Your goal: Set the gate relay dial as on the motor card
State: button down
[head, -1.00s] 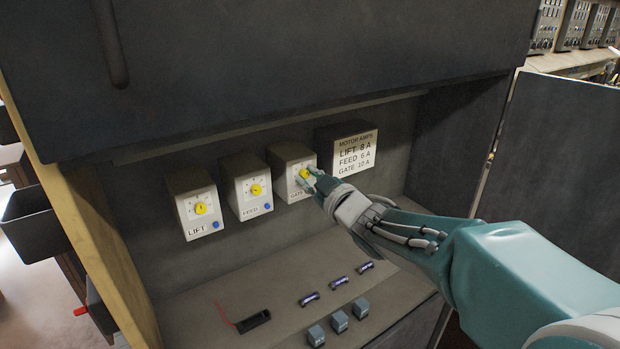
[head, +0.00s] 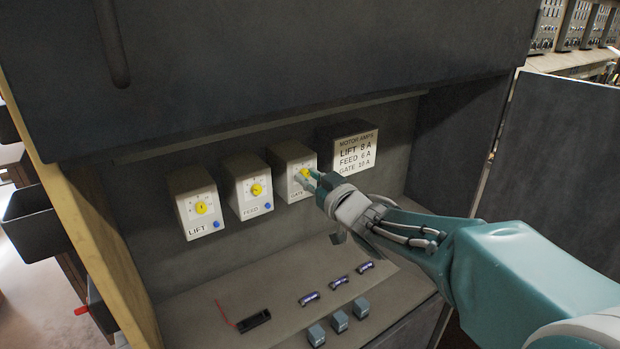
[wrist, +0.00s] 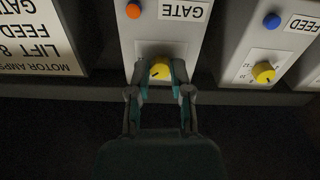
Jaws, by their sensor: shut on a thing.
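The gate relay (head: 293,160) is the rightmost of three pale boxes on the cabinet's back wall. Its yellow dial (head: 305,173) is partly hidden by my gripper (head: 310,180). In the wrist view, which is upside down, my gripper (wrist: 158,76) has one finger on each side of the gate dial (wrist: 160,71) and is shut on it. A dark pointer mark shows on the knob, but the scale around it is mostly hidden. The motor card (head: 352,153), right of the gate relay, reads LIFT 8 A, FEED 6 A, GATE 10 A.
The feed relay (head: 249,186) and lift relay (head: 198,204) stand to the left, each with a yellow dial and blue button. The gate relay has an orange button (wrist: 133,10). Several small parts, including a black holder (head: 253,321), lie on the shelf below.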

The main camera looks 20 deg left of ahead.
jog(key=shift+r, duration=0.1)
jog(key=c, duration=0.7)
grip_release()
jog(key=shift+o, duration=0.8)
jog(key=shift+a, duration=0.15)
jog(key=v, duration=1.2)
jog(key=shift+w, duration=0.15)
